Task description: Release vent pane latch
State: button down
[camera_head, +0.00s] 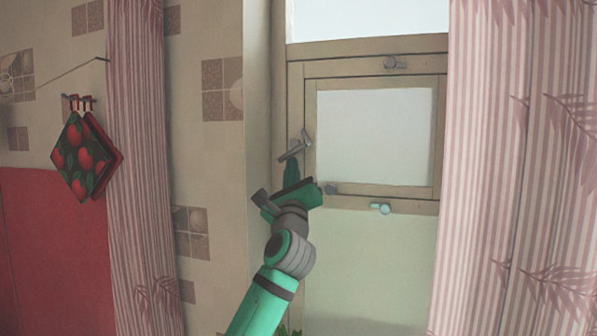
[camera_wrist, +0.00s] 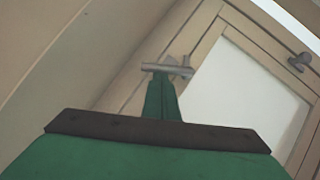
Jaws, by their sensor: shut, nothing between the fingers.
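The vent pane (camera_head: 374,137) is a small framed pane set in the upper part of the window. A grey metal latch (camera_head: 297,147) sits on the left side of its frame. In the wrist view the latch (camera_wrist: 167,69) shows a bar lying roughly level, with a small piece at its right. My green gripper (camera_head: 291,166) is just below the latch, shut, with its fingertips at or close under the bar. In the wrist view my fingertips (camera_wrist: 161,82) overlap the bar's lower edge. I cannot tell whether they touch it.
Grey fittings sit on the frame above (camera_head: 391,62) and below (camera_head: 380,208) the pane. A pink striped curtain (camera_head: 515,180) hangs at the right and another (camera_head: 140,170) at the left. Potholders (camera_head: 80,158) hang on a tiled wall at the far left.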

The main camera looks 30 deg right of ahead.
jog(key=m+h, duration=0.1)
jog(key=m+g+h, duration=0.1)
jog(key=m, duration=0.1)
jog(key=w+a+r+m+h, duration=0.1)
jog(key=m, duration=0.1)
jog(key=shift+w+r+g+h, duration=0.1)
jog(key=shift+g+h, duration=0.2)
jog(key=shift+w+a+r, duration=0.15)
jog(key=shift+a, duration=0.05)
jog(key=shift+d+r, duration=0.1)
jog(key=shift+r, duration=0.05)
jog(key=shift+w+a+r, duration=0.15)
jog(key=shift+a+r, duration=0.05)
jog(key=shift+r, duration=0.05)
jog(key=shift+a+r, duration=0.1)
send_near(282, 157)
notch_tip(282, 157, down, 4)
jog(key=s+a, duration=0.2)
jog(key=shift+w+a, duration=0.2)
dwell(0.3)
